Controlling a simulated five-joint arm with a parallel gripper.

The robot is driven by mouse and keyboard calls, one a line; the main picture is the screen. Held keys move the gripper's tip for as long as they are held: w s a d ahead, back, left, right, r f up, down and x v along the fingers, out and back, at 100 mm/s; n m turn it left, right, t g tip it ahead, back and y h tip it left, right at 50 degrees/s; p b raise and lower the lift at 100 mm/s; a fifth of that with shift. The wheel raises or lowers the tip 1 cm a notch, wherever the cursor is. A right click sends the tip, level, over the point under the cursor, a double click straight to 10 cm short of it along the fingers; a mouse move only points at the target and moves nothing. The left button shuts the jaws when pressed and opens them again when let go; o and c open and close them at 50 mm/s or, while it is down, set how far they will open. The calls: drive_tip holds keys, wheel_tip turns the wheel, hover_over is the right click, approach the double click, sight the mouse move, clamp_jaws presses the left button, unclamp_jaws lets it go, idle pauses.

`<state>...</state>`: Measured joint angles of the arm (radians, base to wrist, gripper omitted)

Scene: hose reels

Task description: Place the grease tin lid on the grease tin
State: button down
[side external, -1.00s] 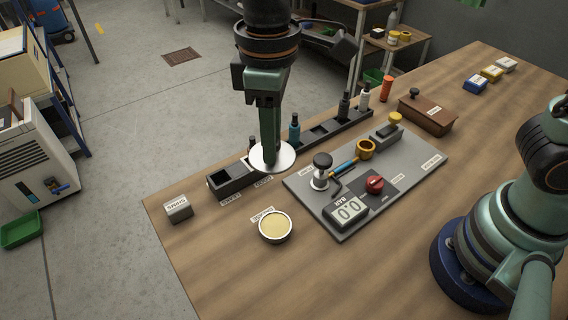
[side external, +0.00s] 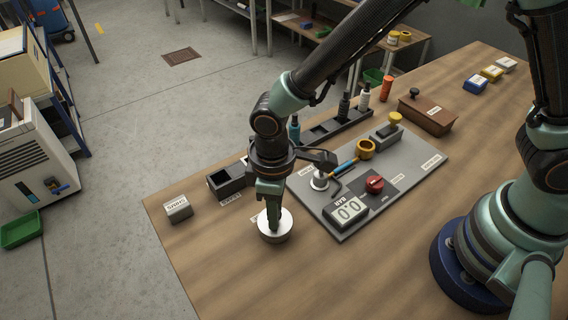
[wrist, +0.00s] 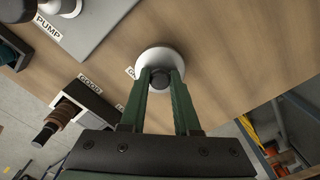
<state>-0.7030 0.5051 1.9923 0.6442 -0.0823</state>
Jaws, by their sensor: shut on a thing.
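The white, round grease tin lid (side external: 264,223) is over the grease tin (side external: 275,240) near the table's front left. It looks level and covers the tin's opening; I cannot tell whether it is fully seated. My gripper (side external: 273,227) points down and is shut on the lid's dark knob. In the wrist view, the green fingers of my gripper (wrist: 160,78) stand either side of that knob, with the white lid (wrist: 159,58) beyond it. The tin's yellow contents are hidden, and its label is mostly hidden behind my gripper.
A grey panel (side external: 328,222) with a gauge, red knob and pump lies just right of the tin. A dark slotted rack (side external: 222,182) with bottles runs behind. A small grey block (side external: 178,208) is at left. The table in front (side external: 330,285) is clear.

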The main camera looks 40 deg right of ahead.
drive_tip(key=shift+f, duration=0.35)
drive_tip(key=c, duration=0.6)
unclamp_jaws()
drive_tip(key=shift+f, duration=0.1)
drive_tip(key=shift+c, duration=0.2)
wheel_tip(320, 180, up, 11)
drive_tip(key=d+r+m+t, duration=0.2)
drive_tip(key=d+r+m, duration=0.2)
drive_tip(key=d, duration=0.8)
drive_tip(key=s+d+r+m+t, duration=0.1)
drive_tip(key=d+r+m+t, duration=0.2)
drive_tip(key=d, duration=1)
drive_tip(key=shift+r+m+t, duration=0.3)
drive_tip(key=shift+r+m, duration=0.7)
drive_tip(key=shift+r, duration=1.1)
